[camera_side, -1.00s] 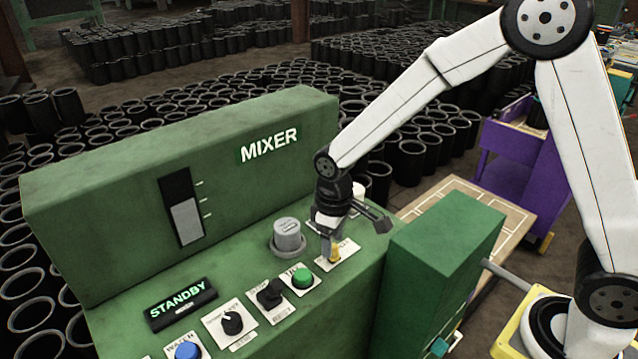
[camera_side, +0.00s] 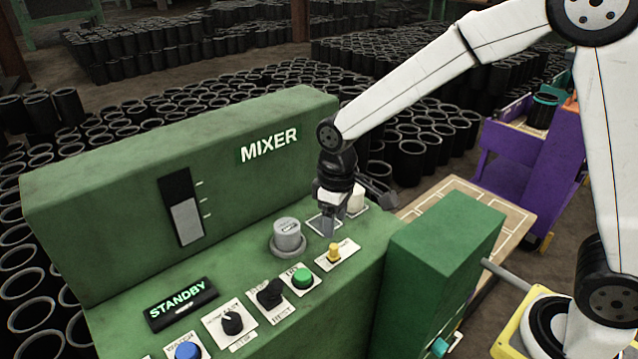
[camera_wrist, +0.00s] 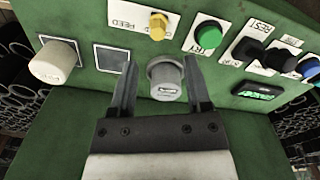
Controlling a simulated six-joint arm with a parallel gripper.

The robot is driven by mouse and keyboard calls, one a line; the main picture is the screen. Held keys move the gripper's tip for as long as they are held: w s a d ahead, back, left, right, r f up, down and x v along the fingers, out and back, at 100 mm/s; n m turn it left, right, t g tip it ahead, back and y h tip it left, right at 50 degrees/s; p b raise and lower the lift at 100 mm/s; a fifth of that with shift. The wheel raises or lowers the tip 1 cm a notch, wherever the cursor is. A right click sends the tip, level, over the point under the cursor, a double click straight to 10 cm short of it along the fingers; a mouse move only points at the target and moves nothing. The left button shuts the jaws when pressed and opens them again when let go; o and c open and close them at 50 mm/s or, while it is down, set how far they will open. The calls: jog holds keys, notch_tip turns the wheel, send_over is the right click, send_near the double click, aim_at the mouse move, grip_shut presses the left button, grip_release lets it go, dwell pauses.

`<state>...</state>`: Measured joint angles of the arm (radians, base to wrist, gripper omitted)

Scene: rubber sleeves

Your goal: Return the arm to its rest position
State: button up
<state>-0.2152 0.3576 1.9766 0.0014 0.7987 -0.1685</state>
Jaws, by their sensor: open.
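My gripper (camera_side: 328,222) hangs above the green mixer panel in the side view, behind the yellow knob (camera_side: 334,252) and apart from it. In the wrist view, my gripper (camera_wrist: 158,92) has its two fingers spread with nothing held between them. A grey round cap (camera_wrist: 166,78) shows beyond and between the fingers, lower down on the panel. The yellow knob (camera_wrist: 158,26) stands on its white label above it in that view. My arm reaches in from the right.
The green mixer (camera_side: 110,215) has a lit STANDBY display (camera_side: 181,303), a green button (camera_side: 302,278), a black knob (camera_side: 232,323) and a blue button (camera_side: 187,351). A green box (camera_side: 445,250) stands to the right. A purple cart (camera_side: 540,180) and many black sleeves surround it.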

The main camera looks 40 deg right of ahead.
jog(key=shift+s+d+f+m+t, duration=0.4)
jog(key=shift+s+d+m, duration=0.35)
jog(key=shift+s+d, duration=0.95)
jog(key=shift+s+d+f+m+t, duration=0.25)
jog(key=shift+s+d+m+t, duration=0.35)
jog(key=shift+s+d, duration=1.1)
jog(key=shift+s+d+f+m+t, duration=0.35)
jog(key=shift+s+d+m, duration=0.55)
jog(key=shift+s, duration=1.55)
